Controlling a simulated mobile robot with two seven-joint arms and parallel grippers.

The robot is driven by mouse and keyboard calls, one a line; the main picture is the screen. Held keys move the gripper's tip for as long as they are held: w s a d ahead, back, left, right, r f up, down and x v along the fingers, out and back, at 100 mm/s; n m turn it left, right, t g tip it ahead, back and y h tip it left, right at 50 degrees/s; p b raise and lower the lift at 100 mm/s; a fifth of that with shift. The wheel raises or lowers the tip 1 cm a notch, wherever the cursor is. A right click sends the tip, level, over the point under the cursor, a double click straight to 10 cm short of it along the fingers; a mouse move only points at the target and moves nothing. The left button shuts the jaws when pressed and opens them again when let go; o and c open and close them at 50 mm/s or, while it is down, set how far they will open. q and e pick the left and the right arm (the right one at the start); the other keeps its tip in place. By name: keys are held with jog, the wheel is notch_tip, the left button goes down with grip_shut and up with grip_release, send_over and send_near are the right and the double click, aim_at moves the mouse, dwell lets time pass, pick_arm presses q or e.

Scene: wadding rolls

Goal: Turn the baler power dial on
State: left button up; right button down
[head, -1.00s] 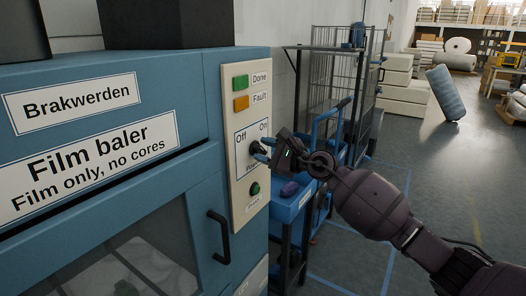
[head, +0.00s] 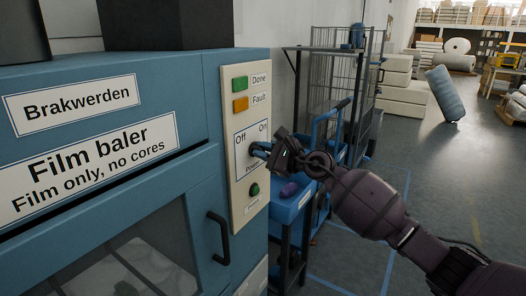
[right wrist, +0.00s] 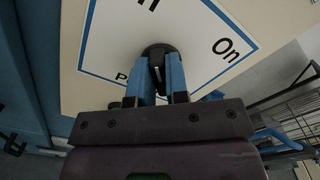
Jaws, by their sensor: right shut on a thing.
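The baler power dial (right wrist: 158,54) is a round black knob on a white plate marked Off and On. In the right wrist view it sits between the blue fingertips of my right gripper (right wrist: 160,75), which is shut on it. The dial's pale mark points down the picture, between the fingers, with On to its right. In the head view my right gripper (head: 261,150) reaches the dial from the right and hides most of it. The control panel (head: 241,205) is cream, on the right edge of the blue film baler (head: 208,190). My left gripper is not in view.
A green Done light (head: 239,84) and an orange Fault light (head: 240,104) sit above the dial. A green button (head: 254,190) sits below it. A blue cart (head: 285,212) with a purple item stands close to the right. Open floor lies further right.

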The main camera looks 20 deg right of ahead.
jog(key=shift+r+m+p, duration=0.3)
jog(key=shift+m+p, duration=0.4)
jog(key=shift+m, duration=0.5)
pick_arm(q)
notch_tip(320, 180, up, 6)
jog(key=p, duration=0.6)
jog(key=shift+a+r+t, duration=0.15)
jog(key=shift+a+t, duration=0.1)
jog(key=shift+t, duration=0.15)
pick_arm(e)
jog(key=shift+w+d+f+m, duration=0.1)
jog(key=shift+m, duration=2.4)
jog(key=shift+w+d+f+m, duration=0.1)
jog(key=shift+d+m, duration=0.05)
jog(key=shift+m, duration=2.35)
jog(key=shift+w+d+f+m, duration=0.1)
jog(key=shift+m, duration=2.4)
pick_arm(q)
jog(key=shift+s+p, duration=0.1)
jog(key=shift+p, duration=0.2)
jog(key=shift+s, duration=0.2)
pick_arm(e)
jog(key=c, duration=1.1)
grip_release()
jog(key=shift+s, duration=0.1)
